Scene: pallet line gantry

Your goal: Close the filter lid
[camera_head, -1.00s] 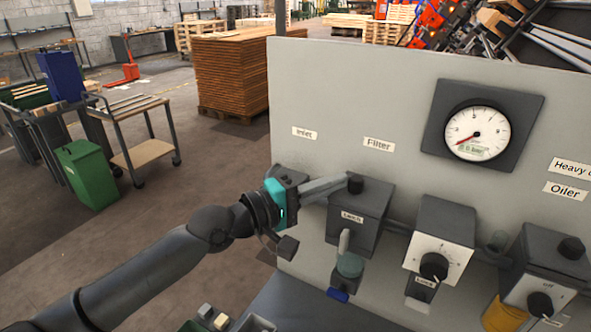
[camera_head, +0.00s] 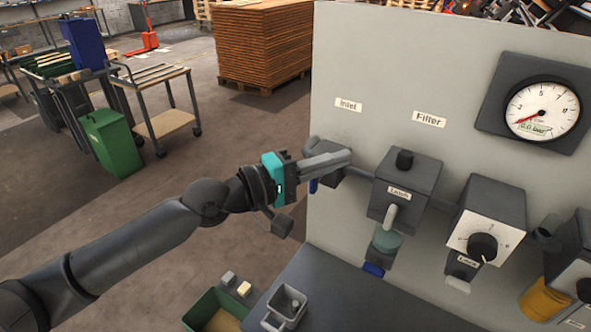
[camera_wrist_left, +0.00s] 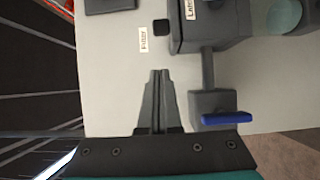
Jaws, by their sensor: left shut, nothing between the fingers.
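The filter unit (camera_head: 402,192) is a dark grey box on the panel, labelled "Latch", below the "Filter" sign. A black knob (camera_head: 404,160) stands on its top. A light grey latch lever (camera_head: 390,215) shows on its front, and a green bowl (camera_head: 386,241) hangs below. I cannot make out a gap at the lid. My left gripper (camera_head: 347,156) is shut and empty, left of the filter unit and apart from it, in front of the inlet block. In the left wrist view its fingertips (camera_wrist_left: 160,72) are beside the filter box (camera_wrist_left: 195,30). My right gripper is out of view.
The inlet valve's blue handle (camera_wrist_left: 226,118) is close beside the left fingers. Right of the filter stand a dial regulator (camera_head: 486,222) and a pressure gauge (camera_head: 542,108). A green bin (camera_head: 215,312) and a small grey container (camera_head: 287,305) are at the bench's left end.

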